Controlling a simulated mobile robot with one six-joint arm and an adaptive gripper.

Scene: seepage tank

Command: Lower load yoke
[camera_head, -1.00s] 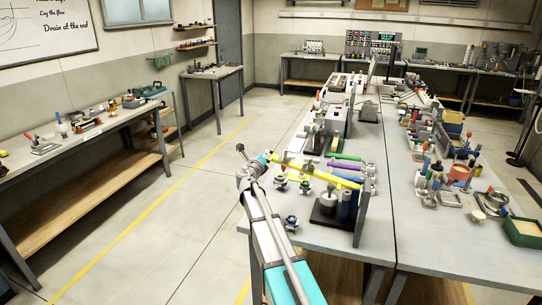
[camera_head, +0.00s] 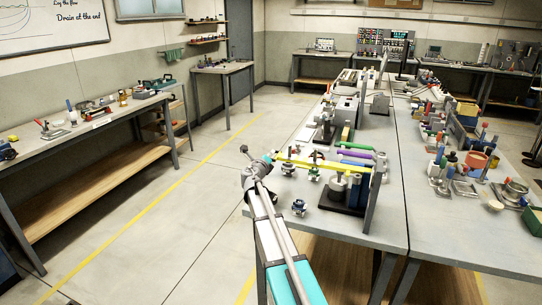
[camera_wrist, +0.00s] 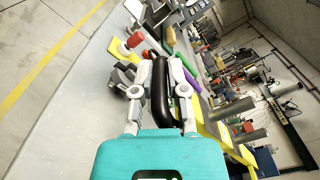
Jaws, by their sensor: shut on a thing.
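The load yoke appears as a long yellow bar (camera_head: 322,164) over the near end of the middle bench. It runs from my gripper to an upright grey post at the right and slopes slightly down to the right. In the wrist view a black handle (camera_wrist: 160,92) lies between the fingers of my gripper (camera_wrist: 166,72), which are shut on it. Part of the yellow yoke (camera_wrist: 212,122) shows beside the handle. In the head view my gripper (camera_head: 268,160) is at the bar's left end; its fingers are too small to make out there.
A metal weight (camera_head: 337,187) on a black base stands under the bar. Small valve-like pieces (camera_head: 298,207) sit on the bench to its left. Green and purple bars (camera_head: 356,154) lie behind. The floor left of the bench is clear.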

